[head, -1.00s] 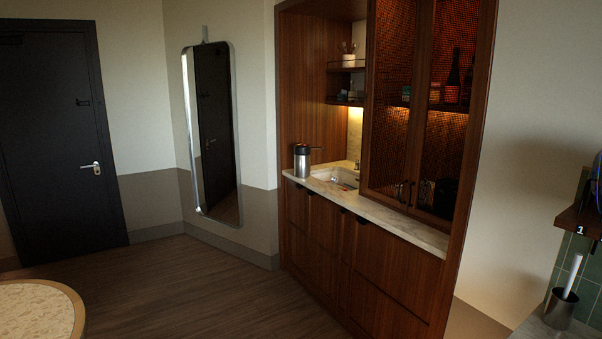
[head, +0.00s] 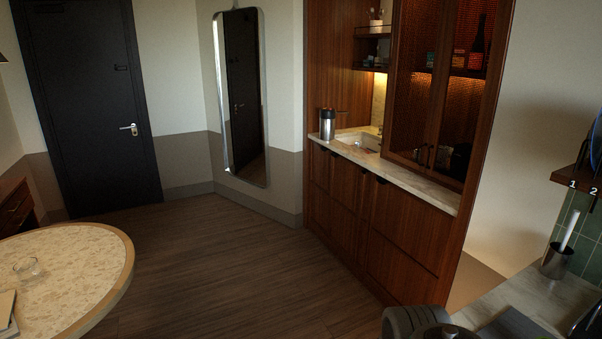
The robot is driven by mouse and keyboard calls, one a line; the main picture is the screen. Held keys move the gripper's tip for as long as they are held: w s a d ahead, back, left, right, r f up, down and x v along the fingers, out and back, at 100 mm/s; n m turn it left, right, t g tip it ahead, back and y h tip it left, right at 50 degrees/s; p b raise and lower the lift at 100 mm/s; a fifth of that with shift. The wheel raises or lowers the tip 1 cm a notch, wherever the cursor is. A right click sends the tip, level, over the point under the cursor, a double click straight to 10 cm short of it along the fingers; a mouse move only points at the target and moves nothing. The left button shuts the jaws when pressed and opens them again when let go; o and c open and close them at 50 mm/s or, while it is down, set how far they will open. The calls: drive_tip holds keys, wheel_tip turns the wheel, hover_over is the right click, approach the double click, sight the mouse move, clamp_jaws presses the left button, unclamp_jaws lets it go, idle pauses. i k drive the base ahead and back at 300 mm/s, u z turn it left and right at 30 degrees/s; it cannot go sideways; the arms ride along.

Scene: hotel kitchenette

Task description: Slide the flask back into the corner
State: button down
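The flask (head: 328,125) is a silver cylinder with a black top and a thin dark handle or spout pointing right. It stands upright on the left end of the pale marble counter (head: 421,184), left of the sink (head: 359,140), inside the wooden kitchenette unit. The unit's wooden side panel rises behind and left of it. I see no gripper in this view, and nothing holds the flask.
Open wooden floor (head: 215,235) lies before the unit. A round table (head: 85,262) with a glass stands at lower left. A second counter (head: 528,297) is at lower right, with a grey rounded object (head: 405,320) beside it that I cannot identify. A mirror (head: 243,95) leans left of the unit.

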sight(327, 118)
drive_tip(key=u, duration=0.4)
drive_tip(key=i, duration=2.25)
drive_tip(key=u, duration=0.15)
drive_tip(key=i, duration=2.6)
drive_tip(key=z, duration=0.7)
drive_tip(key=i, duration=1.15)
drive_tip(key=z, duration=0.25)
